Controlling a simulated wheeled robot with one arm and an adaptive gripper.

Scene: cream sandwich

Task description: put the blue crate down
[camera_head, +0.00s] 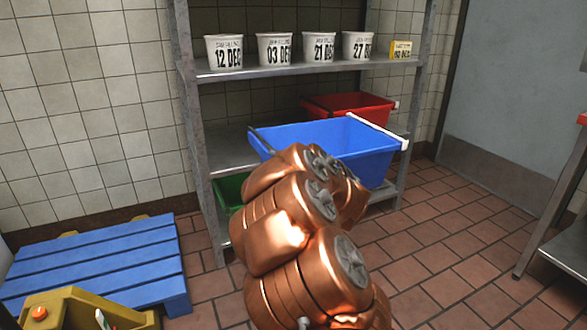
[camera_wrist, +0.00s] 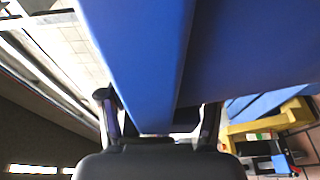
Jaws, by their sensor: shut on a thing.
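The blue crate (camera_head: 325,140) is up in front of the metal shelf rack in the head view, about level with the middle shelf. It is open at the top, with a white strip along its right rim. My copper arm covers part of its near side. In the wrist view my gripper (camera_wrist: 158,112) is shut on the crate's wall, and the blue crate (camera_wrist: 140,50) fills the middle and upper right. The fingertips are hidden in the head view. I cannot tell whether the crate touches the rack.
A red crate (camera_head: 349,104) sits behind the blue one, and a green crate (camera_head: 229,190) is low on the left. Labelled tubs (camera_head: 224,52) fill the upper shelf (camera_head: 300,67). A blue pallet (camera_head: 100,262) lies on the floor left. Tiled floor is clear right, before a metal table (camera_head: 572,250).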

